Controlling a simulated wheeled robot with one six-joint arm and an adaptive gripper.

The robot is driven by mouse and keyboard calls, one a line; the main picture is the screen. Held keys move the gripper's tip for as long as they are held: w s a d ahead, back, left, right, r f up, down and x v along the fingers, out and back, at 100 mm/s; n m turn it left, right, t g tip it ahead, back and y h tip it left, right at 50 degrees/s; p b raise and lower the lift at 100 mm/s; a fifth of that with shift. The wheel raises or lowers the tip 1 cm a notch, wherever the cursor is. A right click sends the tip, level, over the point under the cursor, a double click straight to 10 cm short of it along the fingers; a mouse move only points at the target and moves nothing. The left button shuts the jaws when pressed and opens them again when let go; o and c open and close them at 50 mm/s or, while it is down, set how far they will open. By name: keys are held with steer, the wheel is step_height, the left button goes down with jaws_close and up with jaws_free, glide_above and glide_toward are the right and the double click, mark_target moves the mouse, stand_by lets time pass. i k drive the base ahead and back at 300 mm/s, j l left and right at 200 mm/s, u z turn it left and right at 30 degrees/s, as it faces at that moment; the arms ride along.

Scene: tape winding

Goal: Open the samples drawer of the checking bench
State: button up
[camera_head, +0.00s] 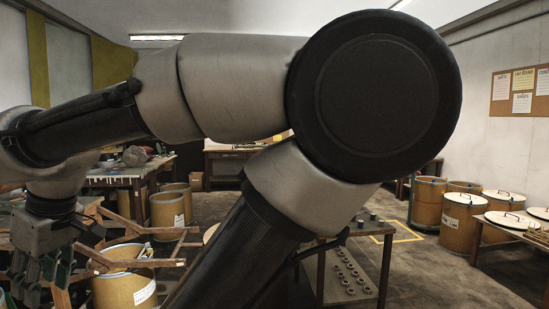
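My arm crosses the middle of the view and hides much of the room behind it. My gripper (42,285) hangs at the lower left, pointing down, in front of wooden frames. Its fingers are dark and blend with the clutter, so I cannot tell whether they are open or shut. A wooden bench (232,153) with what looks like a drawer front stands against the far wall, partly behind my arm. I cannot tell whether it is the checking bench. No open drawer is visible, and my gripper is far from this bench.
A cluttered table (118,180) stands at the left behind wooden racks (165,262) and drums (168,209). A low table (378,232) with rows of small parts below it is right of centre. Lidded drums (462,222) stand at the right. Floor (435,265) between them is clear.

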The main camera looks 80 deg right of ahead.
mark_target(224, 154)
steer(key=l+z, duration=0.1)
steer(key=z, duration=2.35)
steer(key=i+l+z, duration=1.1)
steer(key=i+z, duration=0.25)
steer(key=i+l+z, duration=0.2)
steer(key=i+z, duration=0.2)
steer(key=i, duration=0.2)
steer(key=i+z, duration=0.45)
steer(key=i, duration=0.15)
steer(key=i+j+z, duration=0.25)
steer(key=i+z, duration=0.15)
steer(key=i, duration=0.2)
steer(key=i+z, duration=0.15)
steer(key=i, duration=0.75)
steer(key=i+u, duration=0.35)
steer(key=u, duration=0.15)
steer(key=i+u, duration=0.45)
steer(key=i+j+u, duration=0.1)
steer(key=u, duration=0.35)
steer(key=i+u, duration=0.3)
steer(key=u, duration=0.15)
steer(key=i+u, duration=0.2)
steer(key=u, duration=0.25)
steer(key=i+u, duration=0.4)
steer(key=i, duration=0.65)
